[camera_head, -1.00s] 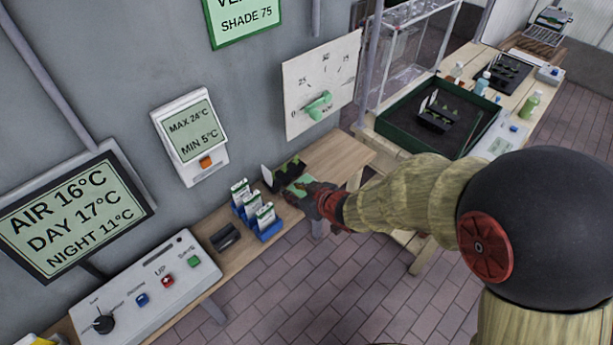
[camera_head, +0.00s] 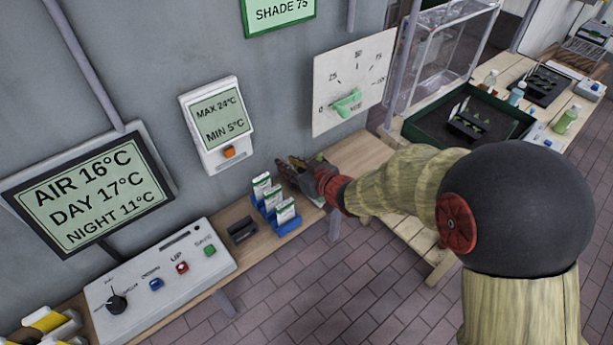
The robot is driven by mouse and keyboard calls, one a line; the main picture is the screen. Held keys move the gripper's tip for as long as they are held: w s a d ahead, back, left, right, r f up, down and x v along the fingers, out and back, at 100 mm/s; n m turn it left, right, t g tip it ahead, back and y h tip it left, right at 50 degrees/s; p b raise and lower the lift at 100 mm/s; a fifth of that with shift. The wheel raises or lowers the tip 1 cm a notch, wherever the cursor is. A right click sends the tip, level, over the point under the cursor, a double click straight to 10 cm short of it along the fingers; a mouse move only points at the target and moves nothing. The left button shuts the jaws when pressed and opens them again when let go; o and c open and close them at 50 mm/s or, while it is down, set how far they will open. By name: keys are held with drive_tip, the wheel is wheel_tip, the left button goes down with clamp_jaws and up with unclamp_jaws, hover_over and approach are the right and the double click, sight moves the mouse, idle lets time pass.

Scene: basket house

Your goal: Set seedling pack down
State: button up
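A dark seedling pack (camera_head: 319,158) is at the wall shelf, right of the blue holders. Only a little of it, with a bit of green, shows behind my gripper. My gripper (camera_head: 288,168), at the end of the red wrist, is at the pack, close to the wall. The fingers blend with the dark pack, so I cannot tell whether they are open or shut on it, or whether the pack touches the shelf. Another seedling pack (camera_head: 467,126) with a white label stands in the green-rimmed tray (camera_head: 412,127) on the bench at right.
The wooden shelf (camera_head: 362,153) has bare room right of my gripper. Several blue holders with white packets (camera_head: 284,212) stand close on its left, beside a small black object (camera_head: 242,230). A control box (camera_head: 160,270) is further left. Bottles (camera_head: 565,119) stand on the right bench.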

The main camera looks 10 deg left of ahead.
drive_tip(key=shift+c, duration=1.4)
clamp_jaws()
